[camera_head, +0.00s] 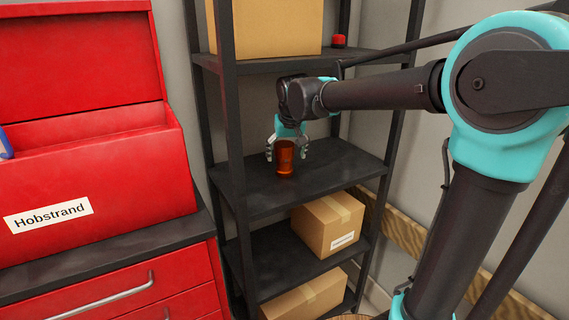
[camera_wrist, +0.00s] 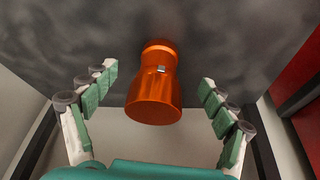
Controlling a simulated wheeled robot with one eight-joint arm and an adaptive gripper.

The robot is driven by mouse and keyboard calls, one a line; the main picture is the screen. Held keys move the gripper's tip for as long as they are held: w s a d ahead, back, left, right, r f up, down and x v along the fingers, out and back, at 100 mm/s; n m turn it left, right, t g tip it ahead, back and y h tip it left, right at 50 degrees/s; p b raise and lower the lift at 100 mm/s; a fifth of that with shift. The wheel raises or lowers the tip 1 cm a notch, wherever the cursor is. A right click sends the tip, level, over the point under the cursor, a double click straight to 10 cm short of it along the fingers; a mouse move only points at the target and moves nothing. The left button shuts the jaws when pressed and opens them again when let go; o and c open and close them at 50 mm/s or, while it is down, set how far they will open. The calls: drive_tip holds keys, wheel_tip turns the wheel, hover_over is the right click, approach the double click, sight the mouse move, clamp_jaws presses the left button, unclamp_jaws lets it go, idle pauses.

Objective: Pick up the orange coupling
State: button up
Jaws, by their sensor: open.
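The orange coupling (camera_head: 285,157) stands upright on the middle shelf (camera_head: 330,165) of a dark rack. In the wrist view the orange coupling (camera_wrist: 153,92) lies between the finger pads, with clear space on both sides. My gripper (camera_head: 287,148) is at the coupling, with a finger to its left and one to its right. In the wrist view my gripper (camera_wrist: 157,97) is open, and neither green-padded finger touches the coupling.
A red tool chest (camera_head: 90,180) labelled Hobstrand stands left of the rack. Cardboard boxes sit on the shelf above (camera_head: 275,28) and the shelf below (camera_head: 328,222). A rack post (camera_head: 230,110) stands left of my gripper. The middle shelf is otherwise clear.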

sight(285, 145)
drive_tip(key=w, duration=0.1)
drive_tip(key=w+a, duration=0.1)
drive_tip(key=w, duration=0.1)
drive_tip(key=shift+w+f, duration=0.1)
drive_tip(key=shift+w, duration=0.2)
drive_tip(key=shift+w+f, duration=0.1)
drive_tip(key=shift+f, duration=0.4)
drive_tip(key=c, duration=1.5)
drive_tip(key=shift+r, duration=0.1)
